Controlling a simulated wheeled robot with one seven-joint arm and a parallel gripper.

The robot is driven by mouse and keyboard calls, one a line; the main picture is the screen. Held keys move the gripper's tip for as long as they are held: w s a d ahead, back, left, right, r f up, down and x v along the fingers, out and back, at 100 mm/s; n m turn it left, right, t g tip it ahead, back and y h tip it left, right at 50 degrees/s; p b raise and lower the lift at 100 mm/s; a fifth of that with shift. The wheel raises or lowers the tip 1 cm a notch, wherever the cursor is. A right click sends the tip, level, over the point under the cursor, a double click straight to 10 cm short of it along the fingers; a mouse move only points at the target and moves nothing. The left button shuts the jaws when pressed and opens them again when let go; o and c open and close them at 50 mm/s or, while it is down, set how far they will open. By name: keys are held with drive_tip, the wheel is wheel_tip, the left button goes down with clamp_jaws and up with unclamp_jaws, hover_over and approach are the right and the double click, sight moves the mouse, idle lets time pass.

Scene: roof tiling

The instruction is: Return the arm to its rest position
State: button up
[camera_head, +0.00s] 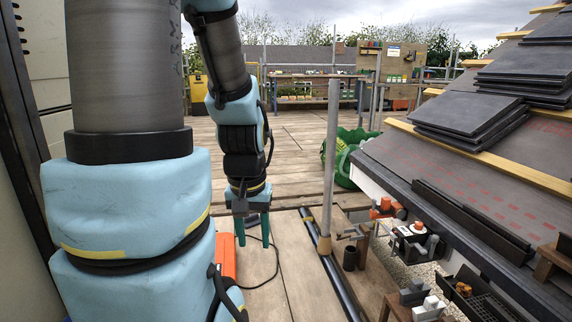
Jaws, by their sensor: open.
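My gripper (252,236) hangs pointing down near the middle of the head view, above the wooden deck. Its two teal fingers are apart with nothing between them. My own blue-padded arm fills the left of the view and hides much of the deck there. No object is held.
The plank deck (297,140) is clear behind the gripper. An orange object (226,254) and a black cable lie below. A scaffold pole (330,150), a green bag (350,155) and the roof with stacked dark slates (468,118) stand to the right.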

wheel_tip(320, 180, up, 28)
drive_tip(key=p, duration=2.5)
drive_tip(key=shift+p, duration=0.3)
drive_tip(key=shift+d, duration=0.1)
